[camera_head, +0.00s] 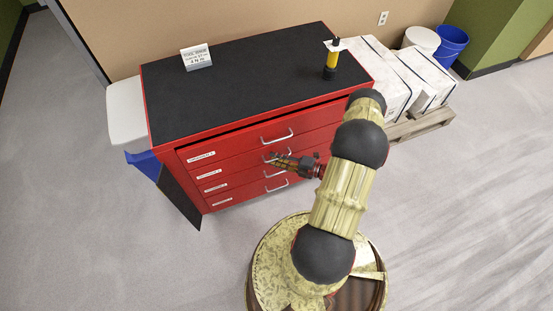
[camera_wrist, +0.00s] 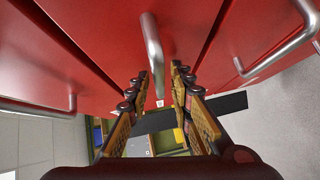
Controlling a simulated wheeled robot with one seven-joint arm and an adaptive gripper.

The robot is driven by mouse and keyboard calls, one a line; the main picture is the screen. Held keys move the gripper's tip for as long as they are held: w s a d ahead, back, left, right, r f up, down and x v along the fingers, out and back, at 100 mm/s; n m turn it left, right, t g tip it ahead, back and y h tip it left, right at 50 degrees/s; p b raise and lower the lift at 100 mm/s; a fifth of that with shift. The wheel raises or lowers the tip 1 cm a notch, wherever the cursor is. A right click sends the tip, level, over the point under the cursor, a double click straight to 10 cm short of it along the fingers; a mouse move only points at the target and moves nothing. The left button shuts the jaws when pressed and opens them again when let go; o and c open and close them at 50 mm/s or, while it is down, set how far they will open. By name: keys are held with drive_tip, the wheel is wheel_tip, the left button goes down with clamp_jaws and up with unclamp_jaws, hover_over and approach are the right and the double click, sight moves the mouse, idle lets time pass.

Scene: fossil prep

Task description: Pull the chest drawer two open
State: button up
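The red chest (camera_head: 235,160) has a column of labelled drawers with silver bar handles. Drawer two (camera_head: 232,170) is second from the top, and its front looks level with the drawers below. Its handle (camera_head: 267,156) is partly covered by my gripper (camera_head: 277,160), which reaches in from the right. In the wrist view, a silver handle (camera_wrist: 152,45) runs down between the fingertips of my gripper (camera_wrist: 160,78). The fingers are apart, one on each side of the bar, with gaps visible. Whether either finger touches it is unclear.
A dark gap shows above the top drawer (camera_head: 235,147). Other handles flank the fingers in the wrist view, one at right (camera_wrist: 280,50). A yellow-black tool (camera_head: 331,60) and a sign (camera_head: 196,57) stand on the chest. White blocks (camera_head: 398,75) on a pallet are at right. Floor in front is clear.

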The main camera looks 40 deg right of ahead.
clamp_jaws()
idle(0.7)
